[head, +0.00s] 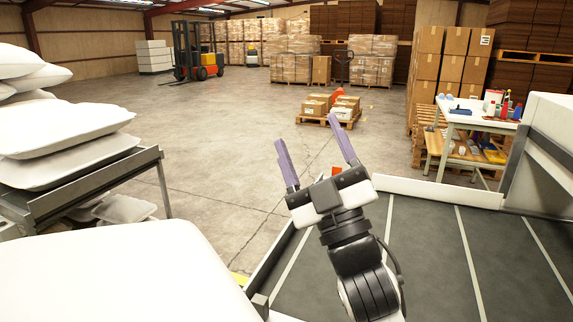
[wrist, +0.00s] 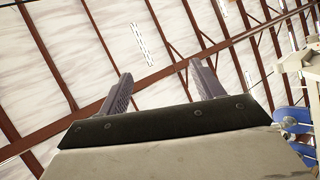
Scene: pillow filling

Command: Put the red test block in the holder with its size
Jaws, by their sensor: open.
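My gripper (head: 307,130) is raised in the middle of the head view, with its two purple-grey fingers apart and nothing between them. In the wrist view my gripper (wrist: 160,70) also shows open and empty, pointing up at the roof. I cannot pick out the red test block or its holder for certain. Small red items (head: 504,109) stand on a white worktable (head: 466,120) at the right, too small to identify. A small orange-red patch (head: 336,170) shows just behind my gripper; I cannot tell what it is. My gripper is well apart from the worktable.
A dark conveyor-like surface (head: 425,240) with white lines lies at the lower right. White pillows (head: 60,128) are stacked on a metal rack (head: 150,160) at the left. Boxes on a pallet (head: 345,122) and a forklift (head: 197,62) stand farther back. The floor between is largely clear.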

